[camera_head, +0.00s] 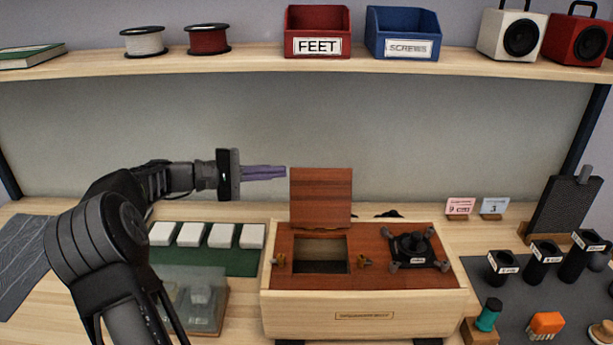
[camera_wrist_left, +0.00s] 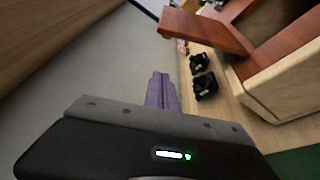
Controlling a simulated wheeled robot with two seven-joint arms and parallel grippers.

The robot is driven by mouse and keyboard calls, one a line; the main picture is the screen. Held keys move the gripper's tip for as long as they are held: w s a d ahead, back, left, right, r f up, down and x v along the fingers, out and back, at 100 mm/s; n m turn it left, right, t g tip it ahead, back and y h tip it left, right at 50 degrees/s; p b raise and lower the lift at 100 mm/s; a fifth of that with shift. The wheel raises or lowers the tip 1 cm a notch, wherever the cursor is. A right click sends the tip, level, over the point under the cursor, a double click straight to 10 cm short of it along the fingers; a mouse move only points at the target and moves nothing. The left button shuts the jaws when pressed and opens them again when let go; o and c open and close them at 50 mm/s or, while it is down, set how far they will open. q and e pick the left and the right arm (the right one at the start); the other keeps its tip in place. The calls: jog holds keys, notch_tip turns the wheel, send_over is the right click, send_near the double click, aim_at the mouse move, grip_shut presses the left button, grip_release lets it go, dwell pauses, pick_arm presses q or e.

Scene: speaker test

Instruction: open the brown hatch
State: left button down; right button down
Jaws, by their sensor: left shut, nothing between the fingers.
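The brown hatch (camera_head: 321,196) stands upright at the back of a square opening in the brown top of a light wood box (camera_head: 366,313). The opening (camera_head: 320,255) is uncovered and dark inside. In the left wrist view the raised hatch (camera_wrist_left: 205,32) shows at the upper middle, with the box (camera_wrist_left: 285,80) at the right. My left gripper (camera_head: 284,172) is shut and empty, its purple fingers just left of the hatch's upper left edge in the head view. In the wrist view the fingers (camera_wrist_left: 161,76) look apart from the hatch. My right gripper is not in view.
A black knobbed fixture (camera_head: 411,248) sits on the box's right half, with brass catches beside the opening. White blocks on a green mat (camera_head: 230,262) and a clear-lidded case (camera_head: 190,300) lie left. Black cups (camera_head: 541,262) stand right. A shelf (camera_head: 250,60) holds bins above.

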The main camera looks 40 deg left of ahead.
aim_at(307, 173)
pick_arm(q)
jog(key=shift+w+d+r+p, duration=0.15)
jog(key=shift+w+d, duration=0.45)
jog(key=shift+d, duration=0.55)
jog(key=shift+w+d+r+p, duration=0.1)
jog(key=shift+w+d, duration=0.45)
jog(key=shift+d, duration=0.55)
jog(key=shift+w+d+r+p, duration=0.15)
jog(key=shift+w+d, duration=0.45)
jog(key=shift+d, duration=0.55)
jog(key=shift+f, duration=0.1)
